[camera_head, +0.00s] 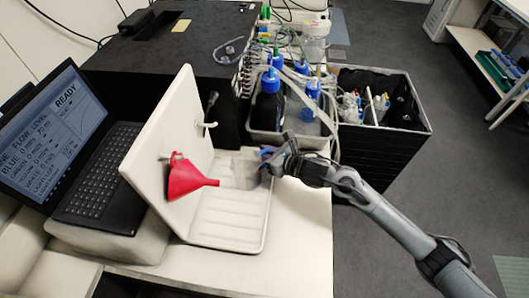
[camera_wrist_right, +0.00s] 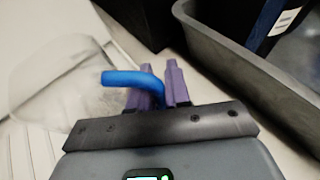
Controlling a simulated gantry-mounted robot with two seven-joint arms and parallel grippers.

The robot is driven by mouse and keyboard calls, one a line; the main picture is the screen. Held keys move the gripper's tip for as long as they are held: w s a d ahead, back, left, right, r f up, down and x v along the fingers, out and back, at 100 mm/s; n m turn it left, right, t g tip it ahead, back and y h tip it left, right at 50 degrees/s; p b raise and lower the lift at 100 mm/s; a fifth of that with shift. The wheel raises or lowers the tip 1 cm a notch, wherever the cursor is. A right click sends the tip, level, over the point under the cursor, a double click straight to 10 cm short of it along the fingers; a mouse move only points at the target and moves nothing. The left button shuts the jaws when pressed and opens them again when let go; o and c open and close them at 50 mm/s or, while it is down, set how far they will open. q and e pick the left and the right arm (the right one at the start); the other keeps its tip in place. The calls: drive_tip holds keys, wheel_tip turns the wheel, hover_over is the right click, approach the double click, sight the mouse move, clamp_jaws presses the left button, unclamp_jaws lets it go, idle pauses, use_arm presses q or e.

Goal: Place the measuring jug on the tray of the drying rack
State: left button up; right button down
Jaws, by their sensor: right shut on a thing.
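The clear measuring jug (camera_head: 240,172) is at the back end of the drying rack's white ribbed tray (camera_head: 228,222). I cannot tell whether its base touches the tray. In the right wrist view the see-through jug (camera_wrist_right: 62,78) is at the left, with its blue handle (camera_wrist_right: 130,79) reaching between the purple fingers. My right gripper (camera_head: 267,162) is shut on this handle; it also shows in the right wrist view (camera_wrist_right: 158,85). The drying rack's upright white board (camera_head: 165,135) stands left of the jug. My left gripper is not in view.
A grey tub (camera_head: 262,137) with blue-capped bottles stands close behind the gripper. A laptop (camera_head: 100,175) is at the left. The front of the tray is clear.

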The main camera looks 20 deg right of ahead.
drive_tip(key=c, duration=1.1)
unclamp_jaws()
drive_tip(key=shift+r+p, duration=0.25)
drive_tip(key=shift+p, duration=0.15)
drive_tip(key=shift+p+v, duration=1.35)
drive_tip(key=shift+v, duration=4.6)
drive_tip(key=shift+f, duration=0.15)
